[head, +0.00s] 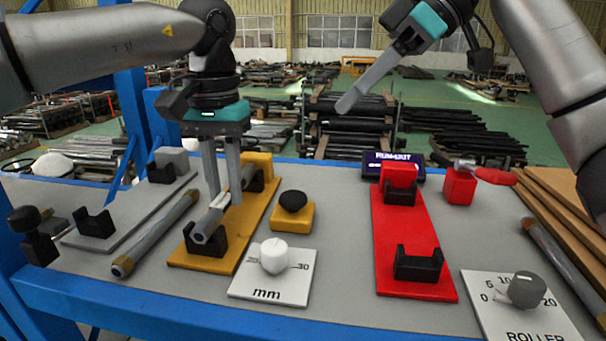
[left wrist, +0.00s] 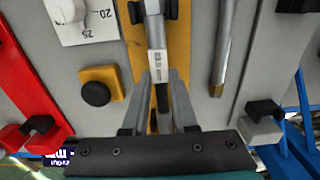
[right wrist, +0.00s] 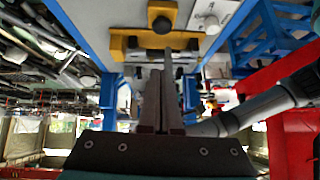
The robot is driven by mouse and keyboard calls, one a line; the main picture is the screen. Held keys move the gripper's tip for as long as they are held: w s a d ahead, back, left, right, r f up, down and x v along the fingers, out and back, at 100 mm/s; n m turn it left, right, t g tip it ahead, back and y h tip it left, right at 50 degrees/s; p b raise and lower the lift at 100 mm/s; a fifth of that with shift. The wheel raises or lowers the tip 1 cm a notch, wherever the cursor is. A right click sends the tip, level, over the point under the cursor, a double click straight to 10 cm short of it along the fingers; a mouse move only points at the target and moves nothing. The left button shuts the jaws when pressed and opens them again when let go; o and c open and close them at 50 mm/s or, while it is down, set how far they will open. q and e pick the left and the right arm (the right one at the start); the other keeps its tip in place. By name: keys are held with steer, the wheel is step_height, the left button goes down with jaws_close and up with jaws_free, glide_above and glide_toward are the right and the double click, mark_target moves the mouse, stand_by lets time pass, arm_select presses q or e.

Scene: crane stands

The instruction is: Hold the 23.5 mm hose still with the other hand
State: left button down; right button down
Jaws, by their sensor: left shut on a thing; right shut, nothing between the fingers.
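A grey hose (head: 212,222) lies across the black cradles of the yellow stand (head: 225,245). In the left wrist view the hose (left wrist: 155,35) carries a white label, whose print is too small to read surely. My left gripper (head: 226,200) reaches down over the yellow stand with its fingers closed on the hose between the cradles. Its fingers also show around the hose in the left wrist view (left wrist: 163,95). My right gripper (head: 347,104) is shut and empty, raised in the air behind the table's middle, well apart from the hose.
Another hose (head: 160,230) lies left of the yellow stand, beside a grey stand (head: 130,212). A yellow block with a black knob (head: 293,208), a white mm dial (head: 270,285), and a red stand (head: 410,240) are to the right. A roller dial (head: 520,310) and another hose (head: 565,265) lie far right.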

glide_above(285, 194)
steer(key=d, duration=0.3)
steer(key=f, duration=0.7)
steer(key=shift+a+f, duration=0.2)
step_height(285, 194, down, 3)
steer(key=shift+s+r, duration=0.1)
steer(key=shift+r, duration=0.1)
steer(key=shift+d+f, duration=0.1)
steer(key=shift+f, duration=0.65)
